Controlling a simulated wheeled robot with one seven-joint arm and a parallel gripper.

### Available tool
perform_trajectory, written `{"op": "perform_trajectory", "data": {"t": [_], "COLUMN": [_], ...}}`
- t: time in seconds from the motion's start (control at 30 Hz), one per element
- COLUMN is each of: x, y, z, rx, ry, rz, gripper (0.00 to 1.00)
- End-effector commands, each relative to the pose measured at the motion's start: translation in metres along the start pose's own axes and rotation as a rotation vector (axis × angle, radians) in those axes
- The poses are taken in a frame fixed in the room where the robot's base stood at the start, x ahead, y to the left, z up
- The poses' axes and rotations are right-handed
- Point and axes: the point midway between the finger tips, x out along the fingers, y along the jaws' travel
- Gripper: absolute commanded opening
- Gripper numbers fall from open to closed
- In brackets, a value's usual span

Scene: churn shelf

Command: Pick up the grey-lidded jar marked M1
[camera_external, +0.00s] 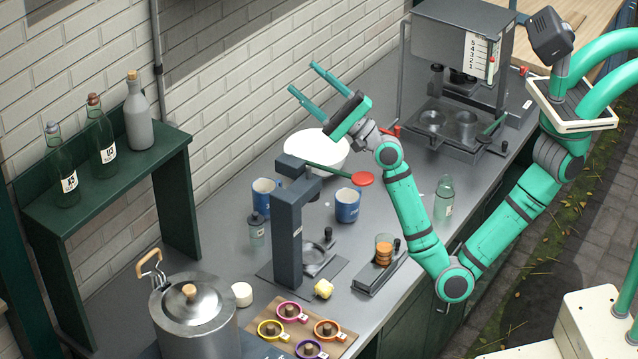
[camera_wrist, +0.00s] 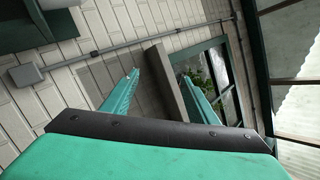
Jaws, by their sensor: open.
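I cannot read the mark M1 on any jar. A small greenish glass jar (camera_external: 257,229) with a grey top stands on the grey counter, left of the dark press stand; its label is too small to read. Another greenish glass bottle (camera_external: 444,196) with a pale label stands right of my arm. My gripper (camera_external: 303,78) is open and empty, raised above the counter in front of the white brick wall. Its two teal fingers also show apart in the wrist view (camera_wrist: 160,82), with nothing between them and no jar in sight.
A green shelf (camera_external: 180,144) at left holds several stoppered bottles. Blue mugs (camera_external: 347,205) and a white bowl (camera_external: 322,148) stand near the press stand (camera_external: 290,225). A large metal pot (camera_external: 193,315), coloured cups on a board and a grey machine (camera_external: 455,50) also occupy the counter.

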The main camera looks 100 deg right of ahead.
Motion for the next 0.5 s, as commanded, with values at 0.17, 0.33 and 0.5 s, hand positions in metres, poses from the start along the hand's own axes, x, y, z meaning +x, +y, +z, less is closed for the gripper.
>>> {"op": "perform_trajectory", "data": {"t": [0.17,0.33,0.5], "x": [0.006,-0.032,-0.102], "y": [0.086,0.174,0.251], "z": [-0.075,-0.135,-0.168], "rx": [0.072,0.214,0.431], "ry": [0.155,0.326,0.492], "rz": [0.324,0.667,1.002], "gripper": [0.54,0.54,0.54]}}
